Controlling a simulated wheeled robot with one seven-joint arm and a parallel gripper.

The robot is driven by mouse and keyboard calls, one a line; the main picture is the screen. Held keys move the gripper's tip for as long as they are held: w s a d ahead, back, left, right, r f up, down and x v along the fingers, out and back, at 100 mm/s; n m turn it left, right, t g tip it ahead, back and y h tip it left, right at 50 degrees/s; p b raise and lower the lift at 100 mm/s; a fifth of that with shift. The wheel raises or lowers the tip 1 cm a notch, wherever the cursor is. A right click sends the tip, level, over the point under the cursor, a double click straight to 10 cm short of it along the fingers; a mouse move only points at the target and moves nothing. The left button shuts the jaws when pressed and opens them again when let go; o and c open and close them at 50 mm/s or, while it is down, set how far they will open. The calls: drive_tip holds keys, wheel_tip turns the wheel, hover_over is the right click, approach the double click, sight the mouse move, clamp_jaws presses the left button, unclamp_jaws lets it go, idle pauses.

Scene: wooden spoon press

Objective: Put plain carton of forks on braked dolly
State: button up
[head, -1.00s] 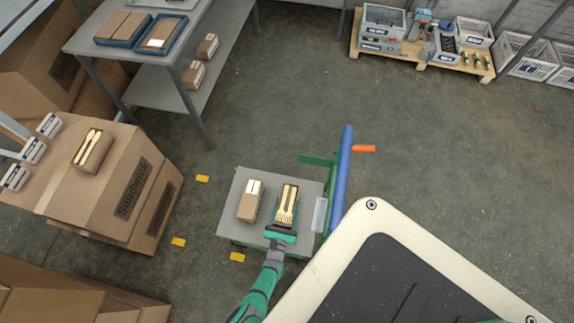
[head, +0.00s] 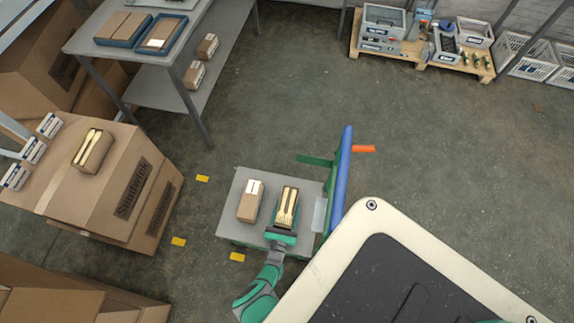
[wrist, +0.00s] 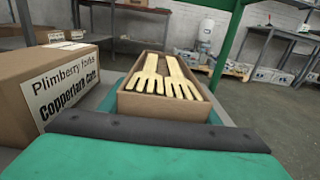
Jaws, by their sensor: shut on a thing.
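The carton of forks (head: 287,208) is a small open brown box with pale wooden forks on top and no label visible. It also shows in the wrist view (wrist: 165,103), straight ahead between green jaw parts. My gripper (head: 282,237) is shut on its near end. The carton is over the grey deck of the dolly (head: 232,222); I cannot tell whether it touches the deck. The dolly has a blue handle bar (head: 342,175) and an orange lever (head: 363,149). A labelled carton (head: 250,203), reading "Plimberry forks" in the wrist view (wrist: 45,90), stands beside it on the left.
A similar carton (head: 92,152) lies on a large brown box (head: 115,190) at the left. A grey shelf table (head: 165,75) with blue trays stands at the upper left. A pallet (head: 425,58) with crates is at the back. Floor behind the dolly is clear.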

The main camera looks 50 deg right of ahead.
drive_tip(key=shift+w+d+f, duration=0.1)
drive_tip(key=shift+d+f, duration=0.05)
idle(0.3)
drive_tip(key=o, duration=1.3)
drive_tip(key=shift+c, duration=0.2)
